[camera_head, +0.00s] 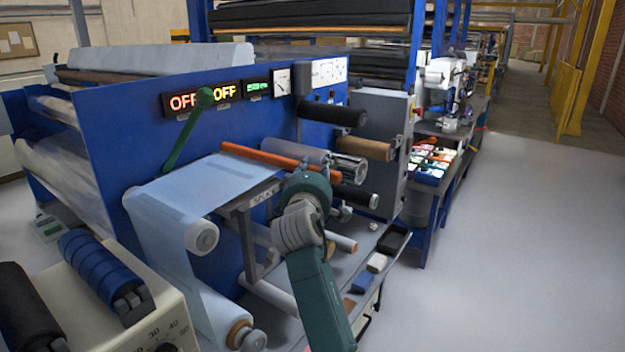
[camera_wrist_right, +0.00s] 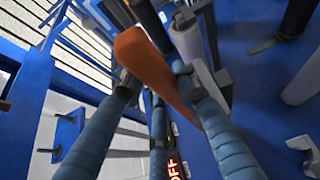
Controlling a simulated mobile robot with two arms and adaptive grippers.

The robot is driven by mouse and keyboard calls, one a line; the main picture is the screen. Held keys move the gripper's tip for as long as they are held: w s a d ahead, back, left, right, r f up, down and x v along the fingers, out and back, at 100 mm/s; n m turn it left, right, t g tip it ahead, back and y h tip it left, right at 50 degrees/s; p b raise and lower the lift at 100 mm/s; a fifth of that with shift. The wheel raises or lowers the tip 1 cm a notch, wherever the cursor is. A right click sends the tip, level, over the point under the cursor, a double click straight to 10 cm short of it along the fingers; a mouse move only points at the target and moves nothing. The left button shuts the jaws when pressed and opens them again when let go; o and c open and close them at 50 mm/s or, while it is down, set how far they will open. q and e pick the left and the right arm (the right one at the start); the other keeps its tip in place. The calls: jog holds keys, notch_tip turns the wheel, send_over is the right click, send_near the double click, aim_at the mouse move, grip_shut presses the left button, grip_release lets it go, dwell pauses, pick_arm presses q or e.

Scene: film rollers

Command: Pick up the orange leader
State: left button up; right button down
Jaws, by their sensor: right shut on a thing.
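The orange leader (camera_head: 262,154) is a long thin orange bar in the head view. It lies along the edge of the pale blue film (camera_head: 205,180), in front of the blue machine. In the right wrist view the orange leader (camera_wrist_right: 143,60) sits between the fingers of my right gripper (camera_wrist_right: 158,82), which is shut on it. My left gripper is not in view.
Several rollers, including a black one (camera_head: 333,114) and a brown one (camera_head: 366,148), jut from the machine (camera_head: 290,105) close to my right arm. A green lever (camera_head: 188,130) stands left of the leader. The grey floor (camera_head: 520,260) at the right is clear.

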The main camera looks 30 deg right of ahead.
notch_tip(320, 180, up, 5)
jog(key=shift+f+b, duration=0.1)
jog(key=shift+b, duration=0.5)
jog(key=s+d+b, duration=0.2)
jog(key=s+d, duration=0.1)
jog(key=s, duration=0.6)
jog(key=s+d+b, duration=0.2)
jog(key=s+d, duration=0.2)
jog(key=s, duration=0.5)
jog(key=shift+d, duration=0.25)
jog(key=shift+s, duration=0.1)
notch_tip(320, 180, up, 5)
jog(key=p, duration=0.5)
jog(key=shift+p, duration=0.3)
jog(key=shift+f, duration=0.1)
